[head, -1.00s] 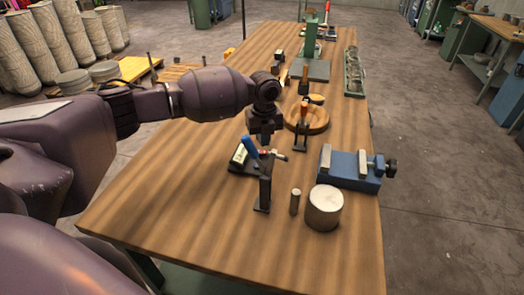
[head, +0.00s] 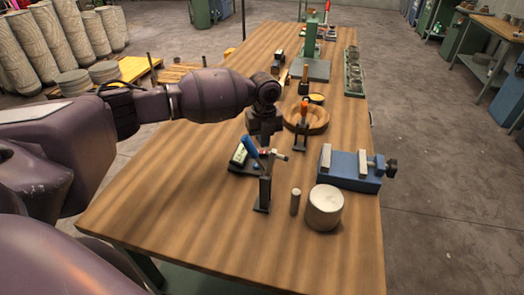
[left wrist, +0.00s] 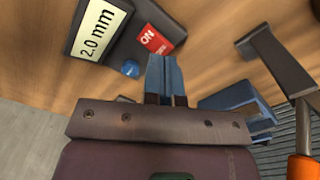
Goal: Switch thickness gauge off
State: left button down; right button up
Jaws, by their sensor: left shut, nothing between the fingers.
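In the left wrist view the gauge (left wrist: 112,50) reads 2.0 mm. Its red switch (left wrist: 155,41) shows ON, and a blue knob (left wrist: 131,68) sits beside the display. My left gripper (head: 266,142) points down over the gauge's right side. In the wrist view its shut, empty fingers (left wrist: 164,62) are just below the red switch in the picture; contact cannot be told. My right gripper is not in view.
A blue vise (head: 349,173) and a metal cylinder (head: 324,208) stand nearby. The table's left front is clear.

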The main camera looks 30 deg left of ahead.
aim_at(261, 152)
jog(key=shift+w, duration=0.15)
pick_arm(q)
jog(key=shift+f, duration=0.2)
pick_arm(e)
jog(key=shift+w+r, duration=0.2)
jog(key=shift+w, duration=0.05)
pick_arm(q)
jog(key=shift+f, duration=0.2)
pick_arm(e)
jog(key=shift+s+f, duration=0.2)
pick_arm(q)
jog(key=shift+f, duration=0.25)
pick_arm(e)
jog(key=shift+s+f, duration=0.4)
pick_arm(q)
jog(key=shift+f+b, duration=0.35)
jog(key=shift+f, duration=0.1)
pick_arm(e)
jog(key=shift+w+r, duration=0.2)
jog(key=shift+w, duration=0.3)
